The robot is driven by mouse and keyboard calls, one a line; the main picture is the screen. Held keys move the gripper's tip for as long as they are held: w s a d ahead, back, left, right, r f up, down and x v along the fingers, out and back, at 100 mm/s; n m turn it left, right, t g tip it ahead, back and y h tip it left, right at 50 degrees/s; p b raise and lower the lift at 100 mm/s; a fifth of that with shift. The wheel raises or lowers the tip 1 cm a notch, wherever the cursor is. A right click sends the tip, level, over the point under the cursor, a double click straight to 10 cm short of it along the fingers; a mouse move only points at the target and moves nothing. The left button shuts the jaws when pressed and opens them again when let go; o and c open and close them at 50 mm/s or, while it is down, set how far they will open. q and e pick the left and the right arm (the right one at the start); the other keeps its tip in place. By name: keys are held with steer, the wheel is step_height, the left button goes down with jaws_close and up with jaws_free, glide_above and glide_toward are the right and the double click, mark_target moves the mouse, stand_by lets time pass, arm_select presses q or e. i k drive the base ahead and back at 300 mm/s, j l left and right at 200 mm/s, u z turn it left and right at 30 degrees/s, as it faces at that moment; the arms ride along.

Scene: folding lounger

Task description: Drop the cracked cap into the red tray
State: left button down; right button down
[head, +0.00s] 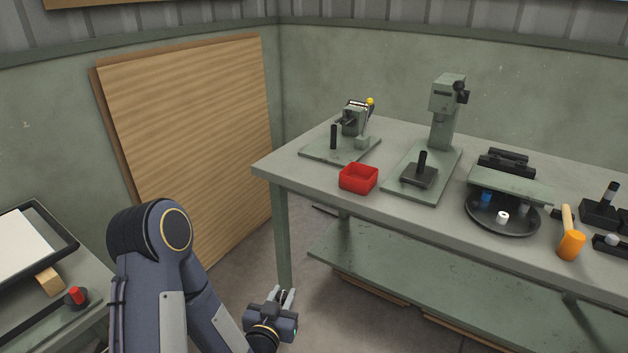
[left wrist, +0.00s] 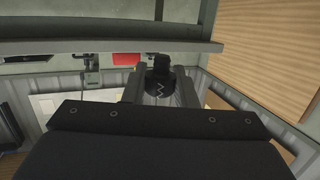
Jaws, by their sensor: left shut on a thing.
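The cracked cap (left wrist: 160,84) is a small black piece with a pale zigzag line, held between the fingers of my left gripper in the left wrist view. My left gripper (head: 285,296) is shut on it, low in front of the workbench and below the level of its top; the cap is hardly visible in the head view. The red tray (head: 358,179) is a small open box near the front left edge of the bench, up and to the right of the gripper. A red patch in the left wrist view (left wrist: 127,59) looks like this tray. My right gripper is out of view.
The workbench (head: 290,170) has a front edge and leg close to my left gripper, and a lower shelf (head: 400,285). A clamp fixture (head: 352,125), a press (head: 443,115), a round black dish (head: 480,213) and an orange mallet (head: 571,243) stand on top.

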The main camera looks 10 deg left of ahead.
mark_target(352, 184)
steer(key=i+l+u, duration=0.2)
steer(key=i, duration=0.3)
steer(key=i+l+u, duration=0.15)
steer(key=i, duration=0.35)
